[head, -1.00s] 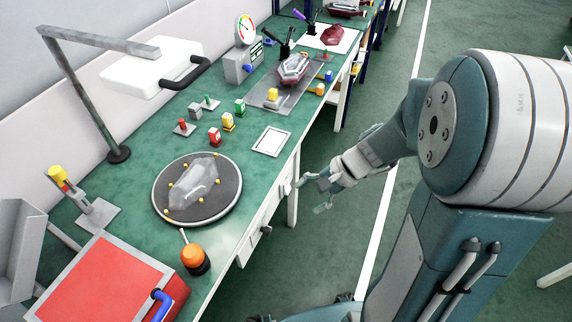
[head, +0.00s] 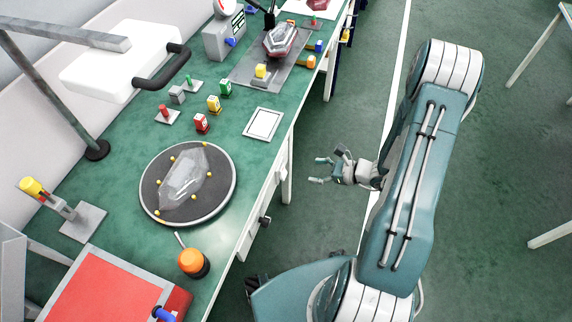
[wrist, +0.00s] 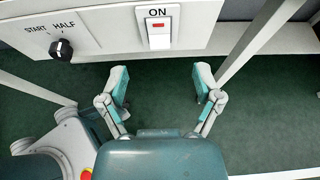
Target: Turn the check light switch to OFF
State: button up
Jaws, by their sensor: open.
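A white rocker switch (wrist: 160,27) with a red mark is on the pale front panel under the worktop in the wrist view. The word ON is printed above it; no OFF label shows. My gripper (wrist: 160,83) is open and empty, its two fingers spread to either side below the switch in the picture, not touching it. In the head view my gripper (head: 320,170) is over the floor, right of the bench edge, its fingers pointing toward the bench. I cannot make out the switch in that view.
A black rotary knob (wrist: 61,48) marked START and HALF is left of the switch. A white bench leg (wrist: 262,38) slants at right.

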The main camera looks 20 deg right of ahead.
aim_at(283, 168)
jog(key=x, duration=1)
jog(key=shift+a, duration=0.1)
jog(key=c, duration=1.1)
